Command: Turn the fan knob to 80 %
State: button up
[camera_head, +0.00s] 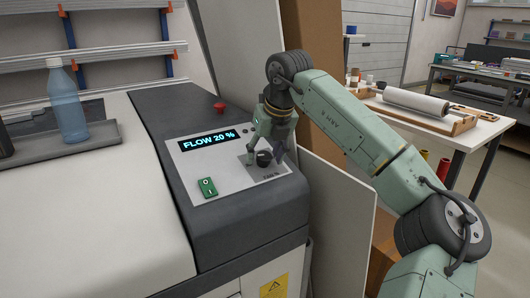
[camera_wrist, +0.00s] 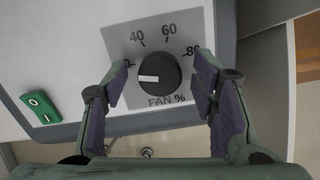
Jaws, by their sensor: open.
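The black round fan knob (camera_wrist: 163,70) sits on a grey dial plate marked 40, 60, 80 and "FAN %" in the wrist view. Its white pointer line points left, toward a mark partly covered by my left finger. In the head view the knob (camera_head: 264,158) is on the machine's sloped control panel. My gripper (camera_wrist: 161,76) is open, with one finger on each side of the knob and gaps between. In the head view my gripper (camera_head: 265,150) is at the knob. The display (camera_head: 209,139) reads "FLOW 20 %".
A green rocker switch (camera_head: 207,187) is left of the knob on the panel, also in the wrist view (camera_wrist: 40,106). A red button (camera_head: 219,106) stands behind the display. A blue bottle (camera_head: 66,102) stands on a grey tray (camera_head: 105,133) at the left.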

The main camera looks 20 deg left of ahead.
jog(key=shift+f, duration=0.15)
jog(key=shift+c, duration=0.4)
jog(key=c, duration=1.1)
